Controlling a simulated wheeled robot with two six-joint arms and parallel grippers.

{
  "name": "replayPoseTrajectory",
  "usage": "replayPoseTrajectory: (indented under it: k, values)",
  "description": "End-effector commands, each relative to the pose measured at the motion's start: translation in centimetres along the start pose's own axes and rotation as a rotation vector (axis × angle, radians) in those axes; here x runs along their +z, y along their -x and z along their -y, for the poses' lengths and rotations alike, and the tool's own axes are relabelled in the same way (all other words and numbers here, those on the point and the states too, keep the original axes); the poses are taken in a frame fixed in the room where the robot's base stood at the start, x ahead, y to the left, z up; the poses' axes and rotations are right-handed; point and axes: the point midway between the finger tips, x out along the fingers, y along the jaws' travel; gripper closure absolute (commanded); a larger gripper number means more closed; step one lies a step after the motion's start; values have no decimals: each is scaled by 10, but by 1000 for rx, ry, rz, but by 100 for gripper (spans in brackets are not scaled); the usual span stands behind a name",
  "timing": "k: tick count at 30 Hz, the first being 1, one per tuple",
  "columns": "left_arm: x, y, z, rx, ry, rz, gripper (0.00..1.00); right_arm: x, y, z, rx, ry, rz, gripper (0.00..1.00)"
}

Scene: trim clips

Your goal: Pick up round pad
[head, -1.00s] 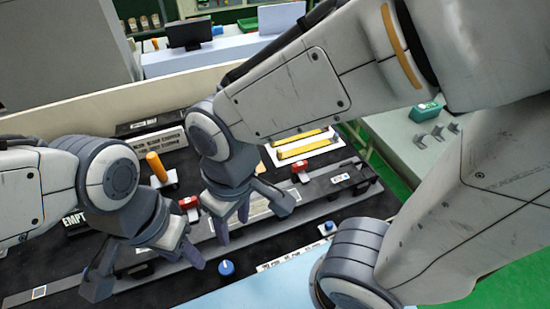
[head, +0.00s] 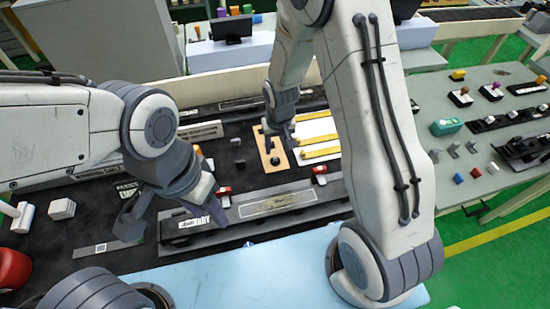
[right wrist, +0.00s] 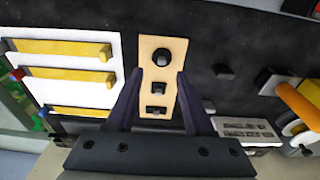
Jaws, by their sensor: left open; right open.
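The round pad (right wrist: 161,58) is a black disc at the upper end of a tan board (right wrist: 152,42) in the right wrist view. In the head view the round pad (head: 275,161) shows at the board's near end. A black square pad (right wrist: 160,88) and a small rectangular pad (right wrist: 156,110) share the board. My right gripper (right wrist: 160,76) is open and empty over the board, its fingertips spread on either side just short of the round pad; it also shows in the head view (head: 280,143). My left gripper (head: 173,217) is open and empty over the front left.
White panels with yellow strips (head: 320,153) lie right of the board. Red clips (head: 223,191) and a grey rail (head: 275,200) lie in front. A side table (head: 480,125) holds several small parts.

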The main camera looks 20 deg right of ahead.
Motion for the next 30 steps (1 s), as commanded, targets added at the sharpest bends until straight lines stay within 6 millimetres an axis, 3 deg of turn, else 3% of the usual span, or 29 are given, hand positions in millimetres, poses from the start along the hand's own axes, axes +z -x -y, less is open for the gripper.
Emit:
replayPoseTrajectory:
  k: [5,15,24,25,29,30]
  values:
    - [0,5,0,0,0,0,53,0,-10,0,0,0,2,48]
    - [-1,18,-1,0,1,0,53,0,-51,3,0,1,3,48]
    - [-1,17,-1,0,1,0,53,-1,-57,3,-1,0,-1,48]
    - [-1,17,-1,0,1,0,53,-1,-57,3,-1,0,0,51]
    - [-1,17,-1,0,1,0,53,-1,-57,3,-1,0,0,100]
    - [-1,17,-1,0,1,0,53,-1,-57,3,-1,0,0,100]
